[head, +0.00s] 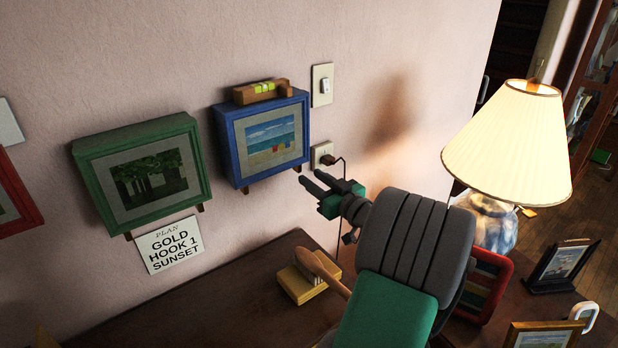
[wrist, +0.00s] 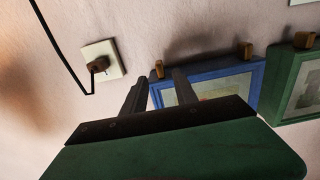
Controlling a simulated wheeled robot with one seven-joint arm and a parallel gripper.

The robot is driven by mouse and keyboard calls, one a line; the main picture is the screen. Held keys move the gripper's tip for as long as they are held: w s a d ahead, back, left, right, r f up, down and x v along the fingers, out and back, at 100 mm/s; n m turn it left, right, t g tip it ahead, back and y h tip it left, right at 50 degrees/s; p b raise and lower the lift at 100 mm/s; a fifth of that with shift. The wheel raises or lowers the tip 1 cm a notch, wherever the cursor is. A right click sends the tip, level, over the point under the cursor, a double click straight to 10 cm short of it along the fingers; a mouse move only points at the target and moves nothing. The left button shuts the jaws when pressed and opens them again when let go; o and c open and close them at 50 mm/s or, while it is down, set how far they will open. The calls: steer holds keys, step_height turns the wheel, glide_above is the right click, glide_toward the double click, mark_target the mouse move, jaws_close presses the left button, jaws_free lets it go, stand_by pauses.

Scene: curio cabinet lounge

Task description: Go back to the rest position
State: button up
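My gripper (head: 311,179) is raised in front of the wall, below and right of the blue-framed beach picture (head: 268,139). Its two fingers stand apart with nothing between them, so it is open and empty. In the wrist view the fingers (wrist: 160,88) point toward the lower edge of the blue frame (wrist: 215,84), with bare wall and frame showing between them. I cannot tell how far the tips are from the wall. My arm hides part of the table and its right side.
A wooden level (head: 262,91) rests on the blue frame. A green-framed picture (head: 144,172) hangs left, above a "GOLD HOOK 1 SUNSET" card (head: 169,244). A corded plug sits in the outlet (head: 323,154). Below are a table (head: 210,308), yellow block (head: 296,286), red frame (head: 497,298) and lit lamp (head: 512,140).

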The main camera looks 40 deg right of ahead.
steer(key=w+a+f+n+g+y+p, duration=0.15)
steer(key=a+g, duration=0.25)
steer(key=a, duration=0.9)
steer(key=w+a+f+n+g+y+p, duration=0.1)
steer(key=a+f+n+g+y+p, duration=0.3)
steer(key=a, duration=0.8)
steer(key=s+a+m+g+h, duration=0.2)
steer(key=s+a+g, duration=0.1)
steer(key=s, duration=0.5)
steer(key=s+a+r+m+g+h+p, duration=0.1)
steer(key=s+a+m+g+h, duration=0.1)
steer(key=s+a, duration=0.3)
steer(key=s+m+g, duration=0.1)
steer(key=s, duration=0.3)
steer(key=shift+a+g, duration=0.25)
steer(key=shift+g, duration=0.15)
